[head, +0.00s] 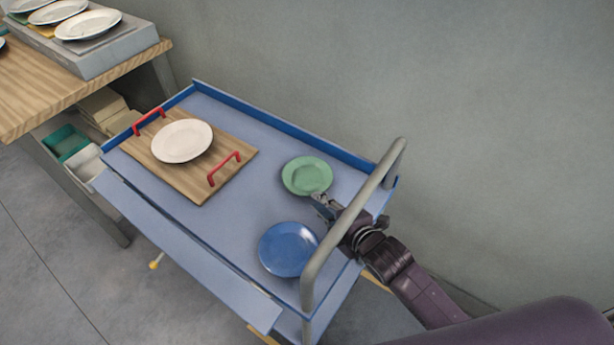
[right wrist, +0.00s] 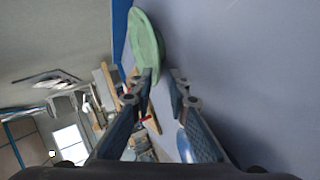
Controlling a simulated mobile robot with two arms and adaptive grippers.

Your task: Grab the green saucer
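The green saucer (head: 307,175) lies on the blue cart top, near the cart's handle end. It also shows in the right wrist view (right wrist: 146,42), just past the fingertips. My right gripper (head: 320,202) reaches in past the handle and is close to the saucer's near right rim. In the right wrist view the right gripper (right wrist: 164,74) is open, with a gap between its fingers. The left finger overlaps the saucer's lower end in that view; I cannot tell whether they touch. Nothing is seen held. My left gripper is not in view.
A blue plate (head: 288,249) lies near the right gripper. The grey cart handle (head: 352,225) arches beside my right wrist. A wooden tray (head: 170,172) with red handles holds a white plate (head: 182,141). A wooden table (head: 60,90) stands at the left. The cart's middle is clear.

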